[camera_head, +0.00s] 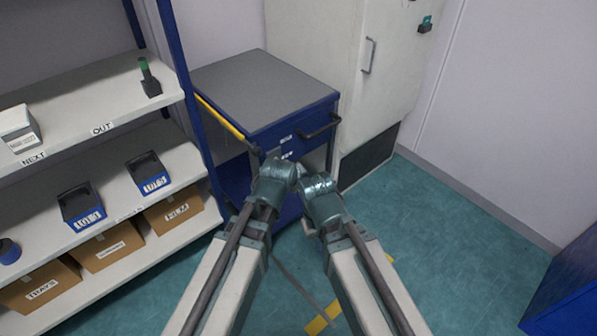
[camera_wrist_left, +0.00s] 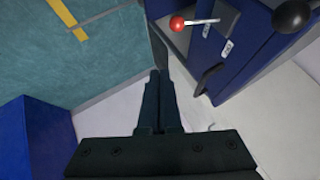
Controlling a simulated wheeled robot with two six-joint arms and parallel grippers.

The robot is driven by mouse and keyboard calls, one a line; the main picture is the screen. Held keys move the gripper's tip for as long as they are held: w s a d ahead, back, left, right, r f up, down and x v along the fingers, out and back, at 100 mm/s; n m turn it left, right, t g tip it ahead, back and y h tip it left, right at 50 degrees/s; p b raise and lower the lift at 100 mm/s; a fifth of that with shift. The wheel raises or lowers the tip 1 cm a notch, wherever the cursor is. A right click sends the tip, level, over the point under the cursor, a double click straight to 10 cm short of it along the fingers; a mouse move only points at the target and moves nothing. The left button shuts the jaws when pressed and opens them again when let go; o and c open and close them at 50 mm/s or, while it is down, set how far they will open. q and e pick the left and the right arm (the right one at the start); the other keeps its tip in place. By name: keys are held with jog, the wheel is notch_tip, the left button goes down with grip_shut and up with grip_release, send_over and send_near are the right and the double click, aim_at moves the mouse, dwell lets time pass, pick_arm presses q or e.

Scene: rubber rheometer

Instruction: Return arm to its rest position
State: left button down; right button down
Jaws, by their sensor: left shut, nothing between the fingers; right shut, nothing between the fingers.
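My left gripper (camera_wrist_left: 158,75) shows in the left wrist view as two dark fingers pressed together, with nothing between them. In the head view my left arm's teal joint (camera_head: 272,185) is in front of the blue cart, and the gripper beyond it is hard to make out. My right arm's teal joint (camera_head: 325,203) is close beside it, to its right. My right gripper (camera_head: 309,229) is small and partly hidden there; it holds nothing that I can see. Both arms come up from the bottom edge, side by side.
A blue cart (camera_head: 265,92) with a grey top stands behind the arms. A shelf rack (camera_head: 85,118) with bins and boxes is at left, a pale cabinet (camera_head: 330,50) behind. A red knob (camera_wrist_left: 178,23) shows in the wrist view. Green floor (camera_head: 450,240) at right is clear.

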pick_arm(q)
jog(key=shift+f, duration=0.1)
dwell(0.3)
jog(key=s+a+f+n+g+y, duration=0.1)
jog(key=s+a+f+n+g, duration=0.25)
jog(key=s+a+n, duration=0.45)
jog(key=s+a+f+n+g+y, duration=0.15)
jog(key=s+a+n+g, duration=0.3)
jog(key=a, duration=0.45)
jog(key=s+d+m+y, duration=0.1)
jog(key=s+d+m, duration=0.5)
jog(key=d, duration=0.5)
notch_tip(320, 180, up, 15)
jog(key=n+p, duration=0.1)
jog(key=p, duration=1.4)
jog(key=shift+s+d+f, duration=0.15)
jog(key=shift+s, duration=0.1)
